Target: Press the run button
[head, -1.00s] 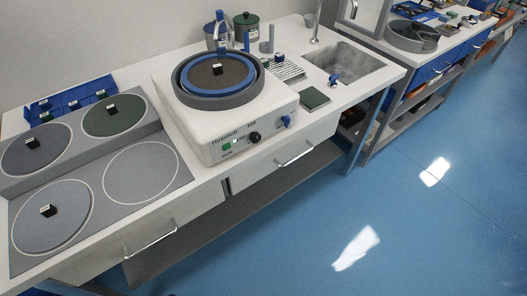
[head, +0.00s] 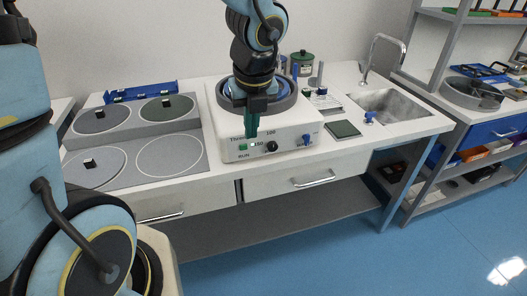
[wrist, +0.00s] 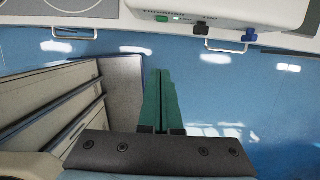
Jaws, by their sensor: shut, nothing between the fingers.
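The run button is a small green square (head: 243,147) above the RUN label on the front panel of the white grinder-polisher (head: 285,136). It also shows in the wrist view (wrist: 163,18), near the top. My gripper (head: 252,135) has green fingers, which are shut and empty. In the wrist view the fingertips (wrist: 160,71) point toward the panel and appear apart from the button. My wrist hides part of the machine's bowl.
A black knob (head: 271,147) and a blue tap-like handle (head: 308,140) are on the same panel. Drawers with handles (head: 314,181) lie below the worktop. Disc plates stand left, a sink (head: 385,104) right. Blue floor (head: 330,262) in front looks clear.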

